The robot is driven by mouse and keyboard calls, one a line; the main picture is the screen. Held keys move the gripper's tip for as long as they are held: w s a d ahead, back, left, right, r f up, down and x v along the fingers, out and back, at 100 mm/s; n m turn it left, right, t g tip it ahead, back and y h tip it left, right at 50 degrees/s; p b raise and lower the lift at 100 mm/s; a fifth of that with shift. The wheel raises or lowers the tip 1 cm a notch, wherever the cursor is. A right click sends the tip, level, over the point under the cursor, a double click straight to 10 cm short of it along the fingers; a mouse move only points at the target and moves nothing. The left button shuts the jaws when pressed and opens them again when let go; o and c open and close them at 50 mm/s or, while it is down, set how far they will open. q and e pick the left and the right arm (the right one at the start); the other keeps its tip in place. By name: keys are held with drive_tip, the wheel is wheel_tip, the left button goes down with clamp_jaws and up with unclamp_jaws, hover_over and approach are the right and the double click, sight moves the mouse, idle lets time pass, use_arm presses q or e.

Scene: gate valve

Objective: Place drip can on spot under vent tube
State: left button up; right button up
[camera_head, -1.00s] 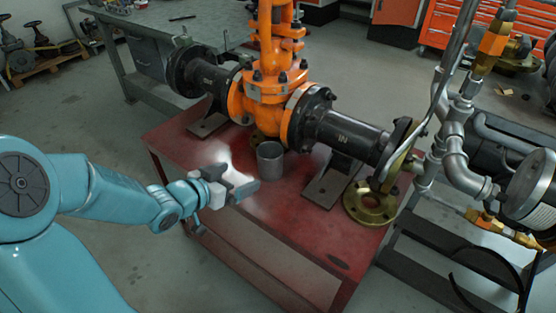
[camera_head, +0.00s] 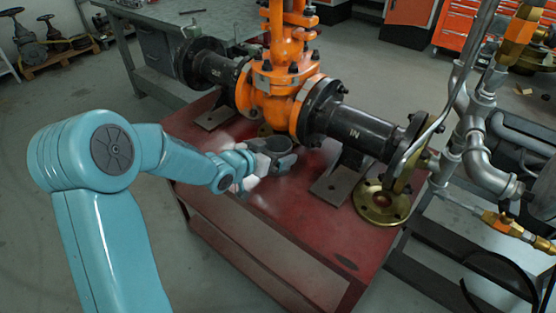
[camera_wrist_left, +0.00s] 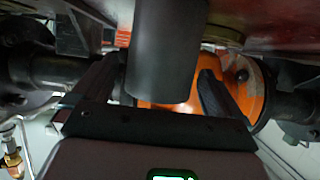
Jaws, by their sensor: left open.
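The drip can is a dark grey cylinder (camera_head: 268,143) standing on the red table (camera_head: 290,215), in front of and below the orange gate valve (camera_head: 275,90). My left gripper (camera_head: 284,160) is at the can and hides its lower part in the head view. In the left wrist view, the can (camera_wrist_left: 166,50) stands between the two open fingers (camera_wrist_left: 158,88), one on each side of it. I cannot tell whether either finger touches it. I cannot clearly pick out the vent tube or the spot under it. My right gripper is out of view.
Black flanged pipes (camera_head: 355,128) run to both sides of the valve on metal supports. A brass flange (camera_head: 382,203) lies at the table's right. Grey piping (camera_head: 480,150) stands beyond the right edge.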

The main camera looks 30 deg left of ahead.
use_arm(q)
drive_tip(key=shift+x, duration=1.2)
drive_tip(key=shift+c, duration=0.3)
drive_tip(key=c, duration=1)
